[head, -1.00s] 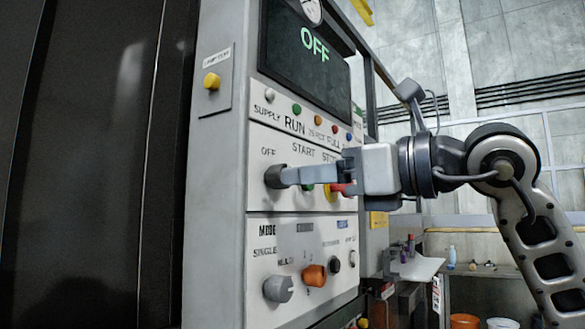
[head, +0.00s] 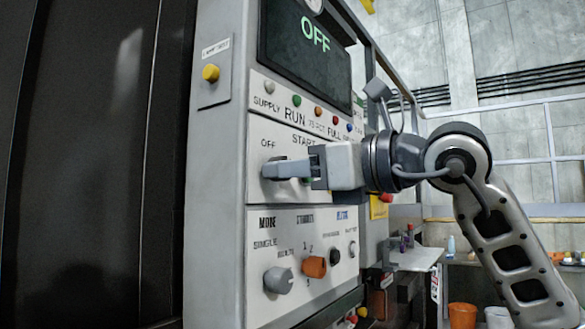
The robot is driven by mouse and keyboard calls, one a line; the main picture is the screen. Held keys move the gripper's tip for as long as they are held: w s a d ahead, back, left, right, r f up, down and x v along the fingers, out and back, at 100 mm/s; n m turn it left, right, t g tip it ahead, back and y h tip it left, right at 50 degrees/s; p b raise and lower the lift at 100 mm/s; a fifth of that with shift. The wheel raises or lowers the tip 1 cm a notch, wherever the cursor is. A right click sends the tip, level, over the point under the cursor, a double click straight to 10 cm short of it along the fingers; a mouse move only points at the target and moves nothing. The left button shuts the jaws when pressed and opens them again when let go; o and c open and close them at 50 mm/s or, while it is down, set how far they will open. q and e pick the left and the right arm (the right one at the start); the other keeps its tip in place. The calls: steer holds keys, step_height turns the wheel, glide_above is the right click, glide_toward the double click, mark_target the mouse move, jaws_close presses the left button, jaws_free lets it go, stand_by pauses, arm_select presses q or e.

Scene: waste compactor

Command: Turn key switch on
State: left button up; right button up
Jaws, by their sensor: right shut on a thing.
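The key switch (head: 274,159) is on the middle panel of the grey control cabinet, under a printed OFF label. Most of it is hidden behind my right gripper (head: 272,169), and only a little dark grey edge shows. My right gripper comes in from the right, with its fingers shut on the key switch. The display (head: 305,60) above reads OFF in green letters. My left gripper is not in view.
A lower panel has a grey knob (head: 278,281) and an orange knob (head: 314,267). A yellow button (head: 211,73) is on the cabinet's left side. A red button (head: 386,198) shows below my right wrist. An orange bucket (head: 462,315) stands at the far right.

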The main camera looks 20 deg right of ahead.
arm_select(q)
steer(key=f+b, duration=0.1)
steer(key=b, duration=0.3)
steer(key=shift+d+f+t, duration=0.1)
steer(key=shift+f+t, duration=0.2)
arm_select(e)
steer(key=m, duration=1.1)
steer(key=shift+m, duration=0.4)
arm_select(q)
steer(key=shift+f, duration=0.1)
arm_select(e)
steer(key=o, duration=1)
steer(key=shift+c, duration=0.2)
steer(key=shift+s, duration=0.1)
